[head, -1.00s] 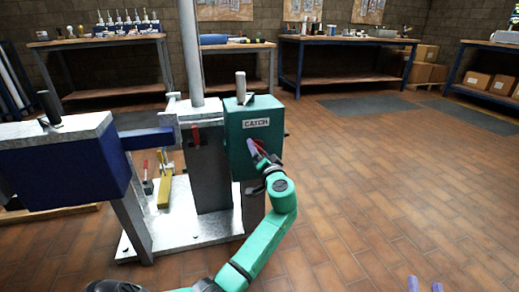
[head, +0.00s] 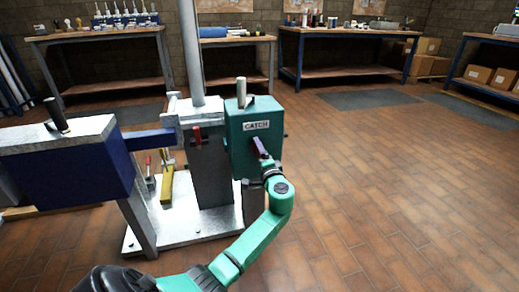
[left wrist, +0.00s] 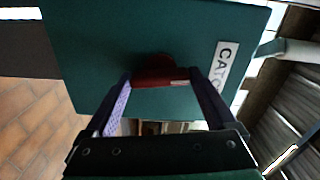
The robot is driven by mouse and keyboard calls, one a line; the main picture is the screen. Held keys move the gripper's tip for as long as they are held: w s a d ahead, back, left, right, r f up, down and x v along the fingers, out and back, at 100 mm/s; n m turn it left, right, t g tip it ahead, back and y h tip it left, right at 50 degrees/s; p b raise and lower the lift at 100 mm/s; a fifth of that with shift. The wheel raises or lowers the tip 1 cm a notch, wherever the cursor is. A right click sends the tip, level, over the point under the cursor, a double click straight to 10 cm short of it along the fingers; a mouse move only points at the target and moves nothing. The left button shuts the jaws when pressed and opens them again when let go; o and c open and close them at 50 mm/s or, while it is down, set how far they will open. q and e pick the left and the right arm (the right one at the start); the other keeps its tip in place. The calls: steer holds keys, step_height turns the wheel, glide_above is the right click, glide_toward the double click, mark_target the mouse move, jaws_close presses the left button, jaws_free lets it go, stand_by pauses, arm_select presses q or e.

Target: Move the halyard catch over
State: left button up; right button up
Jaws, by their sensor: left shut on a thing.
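The catch is a teal box (head: 241,158) with a white "CATCH" label (head: 256,125), on the right side of the mast stand. My left gripper (head: 260,148) is at its front face, below the label. In the left wrist view the teal face (left wrist: 110,40) fills the top, and a red handle (left wrist: 155,70) on it sits between the two fingers of my left gripper (left wrist: 160,85). The gripper is shut on this handle. In the head view the handle is hidden behind the fingers. My right gripper is out of view.
A grey mast (head: 191,50) rises from the stand. A blue box arm (head: 75,165) extends to the left. A small red lever (head: 197,135) is on the post. A yellow bar (head: 167,186) stands on the base plate (head: 190,232). Open brick floor (head: 400,190) lies to the right.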

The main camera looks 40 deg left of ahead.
arm_select(q)
steer(key=shift+f+m+p, duration=0.15)
steer(key=shift+m+p, duration=0.35)
steer(key=shift+m, duration=0.4)
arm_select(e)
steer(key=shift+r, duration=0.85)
arm_select(q)
steer(key=o, duration=1.1)
steer(key=shift+c, duration=0.2)
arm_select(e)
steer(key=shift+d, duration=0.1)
arm_select(q)
steer(key=shift+d, duration=0.15)
steer(key=p+v, duration=0.3)
steer(key=v, duration=1.1)
steer(key=shift+s+d, duration=0.15)
steer(key=shift+s, duration=0.05)
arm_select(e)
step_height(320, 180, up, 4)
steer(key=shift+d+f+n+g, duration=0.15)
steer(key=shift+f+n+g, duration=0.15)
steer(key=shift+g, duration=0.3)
